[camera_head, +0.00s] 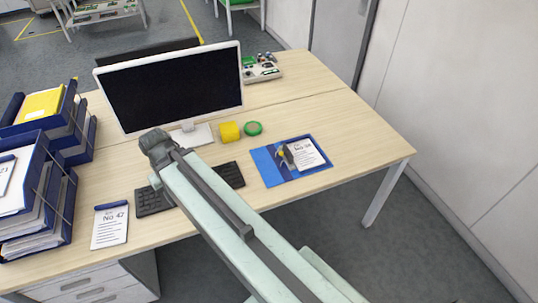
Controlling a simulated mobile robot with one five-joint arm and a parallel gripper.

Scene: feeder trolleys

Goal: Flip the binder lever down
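An open blue binder (266,168) lies flat on the right part of the desk. A white sheet marked "No 38" or similar lies on its right side. A small dark and yellow lever mechanism (287,156) shows near the middle of the binder. It seems to stick up, but it is too small to tell its exact angle. My arm runs from the bottom right up to a grey joint in front of the monitor, left of the binder. My gripper's fingers do not show. No part of my arm visibly touches the binder.
A monitor (172,88) stands behind my arm, with a keyboard (229,175) partly covered by it. A yellow block (229,132) and green roll (253,128) sit behind the binder. Blue trays (62,190) and a "No 42" sheet (109,228) are left. The desk's right end is clear.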

